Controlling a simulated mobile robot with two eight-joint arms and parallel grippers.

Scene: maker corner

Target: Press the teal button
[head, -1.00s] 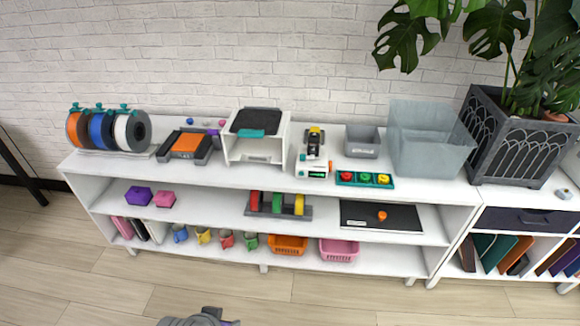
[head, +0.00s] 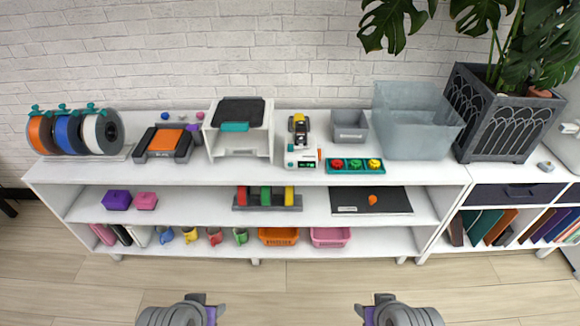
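A teal panel (head: 333,170) lies on the top shelf, right of the middle, with a red knob, a green or teal round piece (head: 355,164) and a yellow knob in a row. I cannot tell whether the middle piece is a button. A white device (head: 301,157) with a small green display and an orange part stands just left of it. My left gripper (head: 203,300) and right gripper (head: 372,302) are at the bottom edge, apart from the shelf. Their fingers are not clear.
The long white shelf unit (head: 300,203) holds spools, an orange-topped device (head: 167,141), a grey bin (head: 349,126) and a large translucent bin (head: 412,120) on top. A planter (head: 507,112) stands at the right. The wooden floor (head: 290,280) in front is clear.

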